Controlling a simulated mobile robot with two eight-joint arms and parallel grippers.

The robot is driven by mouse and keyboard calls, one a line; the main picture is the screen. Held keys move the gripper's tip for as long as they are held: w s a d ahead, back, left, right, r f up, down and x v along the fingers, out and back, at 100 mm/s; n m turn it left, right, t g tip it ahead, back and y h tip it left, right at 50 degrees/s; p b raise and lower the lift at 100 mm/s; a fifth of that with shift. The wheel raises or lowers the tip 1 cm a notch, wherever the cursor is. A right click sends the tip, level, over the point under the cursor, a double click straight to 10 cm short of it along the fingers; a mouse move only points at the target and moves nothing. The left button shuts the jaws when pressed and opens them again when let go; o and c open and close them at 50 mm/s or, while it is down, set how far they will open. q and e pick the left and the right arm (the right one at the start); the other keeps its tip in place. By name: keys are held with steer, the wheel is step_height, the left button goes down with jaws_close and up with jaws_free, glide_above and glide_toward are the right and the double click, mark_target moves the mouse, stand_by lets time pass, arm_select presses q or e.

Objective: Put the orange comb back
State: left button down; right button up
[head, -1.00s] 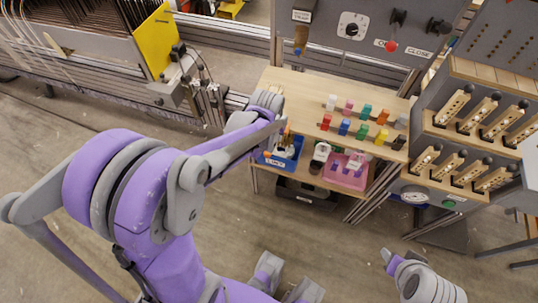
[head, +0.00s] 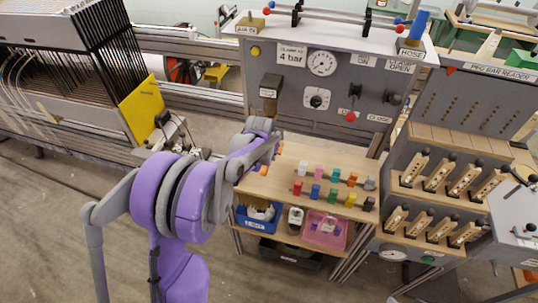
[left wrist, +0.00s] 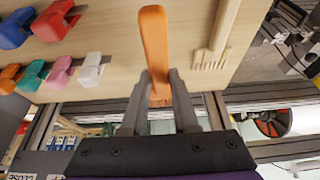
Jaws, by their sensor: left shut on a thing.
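The orange comb (left wrist: 154,40) is between the fingers of my left gripper (left wrist: 160,88) in the left wrist view. The gripper is shut on it, and its long flat orange part points away over the light wood table top (left wrist: 115,25). Its lower end is partly hidden between the fingers. A pale wooden comb (left wrist: 215,45) lies to its right near the table edge. In the head view my left gripper (head: 268,142) is over the left end of the table, and the comb is too small to make out surely there. My right gripper is not in view.
Several coloured clips stand in rows on the table, including a red one (head: 297,188). Below are a blue bin (head: 258,225) and a pink bin (head: 325,230). A grey control panel (head: 335,95) rises behind the table, and a peg rack (head: 440,170) stands right.

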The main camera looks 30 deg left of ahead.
mark_target(267, 163)
arm_select(q)
step_height(267, 163, down, 6)
steer(key=b, duration=0.3)
steer(key=shift+r, duration=0.2)
steer(key=shift+f+b, duration=0.5)
steer(key=shift+f, duration=0.2)
steer(key=shift+f+b, duration=0.3)
steer(key=shift+f, duration=0.05)
steer(key=shift+c, duration=1)
jaws_free()
steer(key=shift+w+p+v, duration=0.2)
steer(key=shift+p+v, duration=1)
steer(key=shift+v, duration=1.2)
steer(key=shift+w+p+v, duration=0.2)
steer(key=shift+p+v, duration=0.95)
steer(key=shift+v, duration=1.2)
steer(key=shift+a+r, duration=0.1)
